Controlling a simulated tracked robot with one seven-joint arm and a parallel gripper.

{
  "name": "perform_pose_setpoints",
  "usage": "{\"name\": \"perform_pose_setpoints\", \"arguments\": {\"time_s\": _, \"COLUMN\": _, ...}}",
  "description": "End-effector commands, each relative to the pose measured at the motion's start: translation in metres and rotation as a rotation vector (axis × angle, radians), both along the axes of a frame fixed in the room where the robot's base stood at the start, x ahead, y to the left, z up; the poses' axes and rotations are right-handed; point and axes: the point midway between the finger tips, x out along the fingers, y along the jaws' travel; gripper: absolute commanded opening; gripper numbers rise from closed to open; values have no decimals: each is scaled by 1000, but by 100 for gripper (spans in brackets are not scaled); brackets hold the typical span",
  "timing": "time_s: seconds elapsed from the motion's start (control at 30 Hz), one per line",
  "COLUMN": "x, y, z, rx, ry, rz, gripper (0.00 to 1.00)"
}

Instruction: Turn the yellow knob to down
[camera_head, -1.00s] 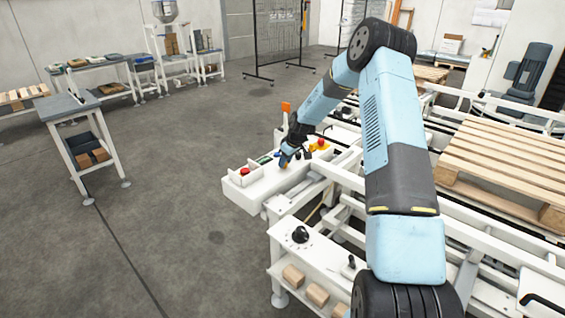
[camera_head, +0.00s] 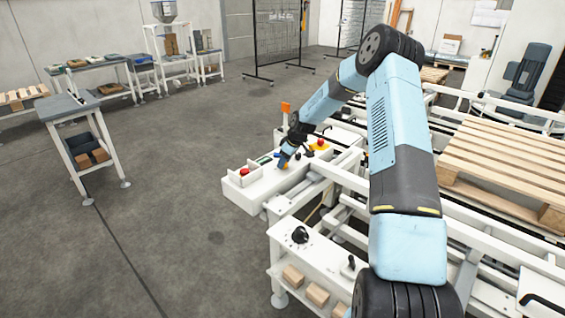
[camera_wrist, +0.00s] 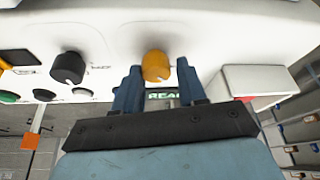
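The yellow knob (camera_wrist: 156,64) stands out from a white panel in the upper middle of the wrist view. Its pointer direction is hard to make out. My gripper (camera_wrist: 157,82) is open, with one blue finger on each side of the knob. A gap shows at the right finger; the left finger is very close to the knob, and I cannot tell if it touches. In the head view my gripper (camera_head: 284,160) is low over the white control console (camera_head: 254,192), and the knob is mostly hidden there.
A black knob (camera_wrist: 68,67) sits left of the yellow one. A green lit label (camera_wrist: 163,95) lies behind the fingers. A white guard box (camera_wrist: 262,80) stands close to the right finger. In the head view, red buttons (camera_head: 244,172) stand on the console, and a pallet (camera_head: 500,165) lies right.

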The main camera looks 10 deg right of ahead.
Motion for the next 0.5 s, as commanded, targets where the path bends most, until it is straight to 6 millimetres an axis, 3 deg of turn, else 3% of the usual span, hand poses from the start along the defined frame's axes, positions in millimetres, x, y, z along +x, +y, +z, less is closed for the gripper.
{"name": "perform_pose_setpoints", "arguments": {"time_s": 0.17, "x": 0, "y": -2, "z": 0, "rx": -1, "ry": -1, "rz": -3, "gripper": 58}}
{"name": "perform_pose_setpoints", "arguments": {"time_s": 0.5, "x": 0, "y": -5, "z": 4, "rx": -2, "ry": -2, "rz": -4, "gripper": 59}}
